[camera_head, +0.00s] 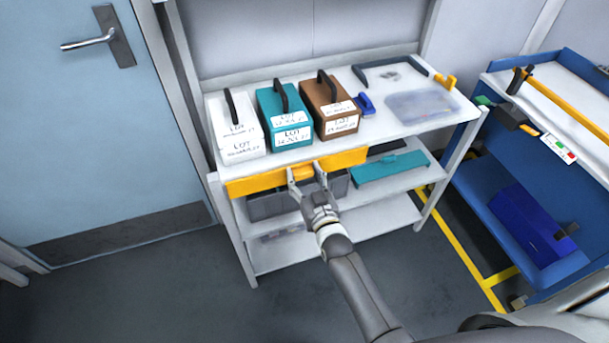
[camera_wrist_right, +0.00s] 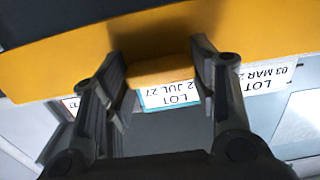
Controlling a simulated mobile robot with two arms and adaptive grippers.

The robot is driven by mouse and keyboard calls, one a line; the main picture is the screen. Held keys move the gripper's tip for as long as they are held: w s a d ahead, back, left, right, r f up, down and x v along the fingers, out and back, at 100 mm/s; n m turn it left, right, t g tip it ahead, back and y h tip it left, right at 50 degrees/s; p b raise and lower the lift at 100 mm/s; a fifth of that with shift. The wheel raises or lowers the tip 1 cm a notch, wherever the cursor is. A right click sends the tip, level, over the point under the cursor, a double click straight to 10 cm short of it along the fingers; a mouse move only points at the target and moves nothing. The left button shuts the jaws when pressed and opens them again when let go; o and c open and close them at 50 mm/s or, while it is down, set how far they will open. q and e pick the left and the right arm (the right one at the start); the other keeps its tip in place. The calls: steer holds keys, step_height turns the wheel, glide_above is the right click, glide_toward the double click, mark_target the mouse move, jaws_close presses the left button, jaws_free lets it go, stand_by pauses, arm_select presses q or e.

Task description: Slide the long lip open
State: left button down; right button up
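The long yellow lip (camera_head: 345,159) runs along the front edge of the shelf's top board. A yellow tab (camera_wrist_right: 165,72) stands out from its middle. My right gripper (camera_head: 306,177) is at the tab, with one finger on each side of it. In the right wrist view the tab fills the space between the fingers (camera_wrist_right: 163,75). The fingers cover its side edges, so I cannot tell whether they press on it. My left gripper is not in view.
White, teal (camera_head: 285,112) and brown (camera_head: 329,104) lot boxes with black handles stand on the top board above the lip. A grey bin (camera_head: 270,205) is below the lip. A blue cart (camera_head: 505,190) stands at the right. The floor in front is clear.

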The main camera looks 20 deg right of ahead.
steer(key=o, duration=0.5)
steer(key=s, duration=1.2)
steer(key=shift+d, duration=0.2)
steer(key=s+a+f+n+g+y, duration=0.1)
steer(key=s+f+g, duration=0.5)
steer(key=f, duration=0.9)
steer(key=s+f+g, duration=0.3)
steer(key=s+f, duration=0.5)
steer(key=f, duration=0.6)
steer(key=s+d+f+g, duration=0.2)
steer(key=s+f, duration=0.2)
steer(key=s, duration=0.4)
steer(key=s+d+f+g+h, duration=0.1)
steer(key=s+d+f+g, duration=0.1)
steer(key=s+f, duration=0.3)
steer(key=s+d+f+n+g, duration=0.1)
steer(key=s+d+f+g, duration=0.2)
steer(key=s, duration=0.9)
step_height(320, 180, down, 2)
steer(key=shift+s+g+h, duration=0.1)
steer(key=shift+g+h, duration=0.2)
steer(key=shift+g, duration=0.2)
